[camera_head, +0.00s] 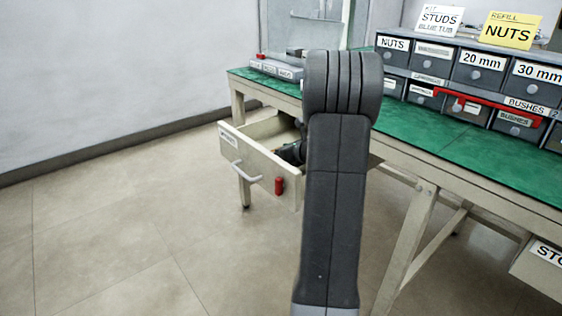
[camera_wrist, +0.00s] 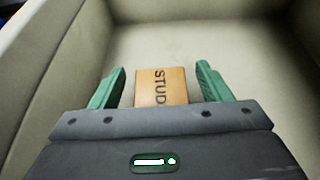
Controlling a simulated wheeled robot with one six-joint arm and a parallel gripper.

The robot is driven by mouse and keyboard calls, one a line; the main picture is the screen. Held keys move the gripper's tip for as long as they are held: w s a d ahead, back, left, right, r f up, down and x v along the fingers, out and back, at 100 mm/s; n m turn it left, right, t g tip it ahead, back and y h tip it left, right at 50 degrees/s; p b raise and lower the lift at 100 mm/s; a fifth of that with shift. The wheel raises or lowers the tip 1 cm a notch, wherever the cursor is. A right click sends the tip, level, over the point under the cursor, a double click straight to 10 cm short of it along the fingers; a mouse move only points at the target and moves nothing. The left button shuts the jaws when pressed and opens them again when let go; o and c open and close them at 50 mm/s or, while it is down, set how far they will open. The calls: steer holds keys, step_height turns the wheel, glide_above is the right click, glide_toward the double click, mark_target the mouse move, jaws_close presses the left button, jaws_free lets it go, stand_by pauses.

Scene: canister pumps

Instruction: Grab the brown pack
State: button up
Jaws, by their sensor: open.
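The brown pack (camera_wrist: 165,86), lettered "STUD" as far as it shows, lies on the floor of the open drawer in the wrist view. My gripper (camera_wrist: 162,84) is open inside the drawer. Its green fingers stand on the left and right of the pack with a gap on each side. The near end of the pack is hidden behind the gripper body. In the head view the pack is hidden, and my arm covers part of the drawer (camera_head: 262,166).
The drawer's walls (camera_wrist: 65,60) rise close around my gripper. Floor on the left is clear.

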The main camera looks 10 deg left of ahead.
steer(key=c, duration=1.1)
steer(key=shift+r, duration=0.1)
